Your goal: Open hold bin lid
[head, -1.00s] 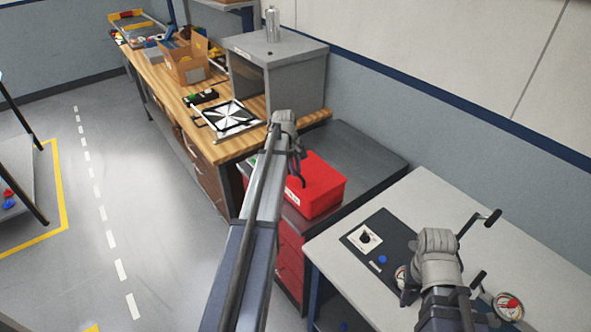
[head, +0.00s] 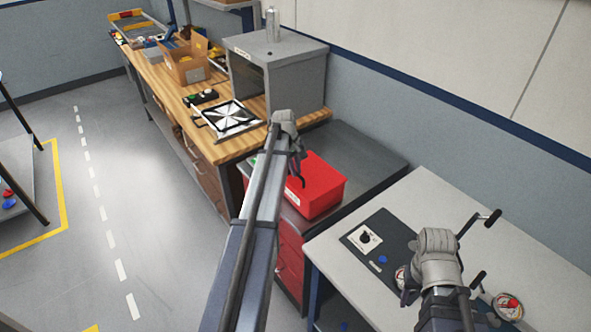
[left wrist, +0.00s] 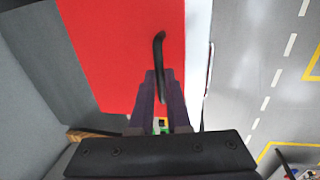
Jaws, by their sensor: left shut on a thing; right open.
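The red hold bin (head: 322,188) stands on a dark-topped cabinet, with its lid closed as far as I can see. A white label (head: 292,196) is on its front. My left gripper (head: 300,176) is at the bin's top, partly hidden by my arm. In the left wrist view, the bin's red surface (left wrist: 105,50) fills the upper left, and my left gripper (left wrist: 162,88) is shut on a dark bent handle (left wrist: 159,50) there. My right gripper (head: 440,295) is over the light table at right; its fingers are mostly hidden.
The cabinet's dark top (head: 375,160) is clear right of the bin. A wooden bench (head: 240,146) with a grey box (head: 290,75) stands behind. The light table (head: 430,195) carries a black panel (head: 372,243), gauges and dark levers near my right arm.

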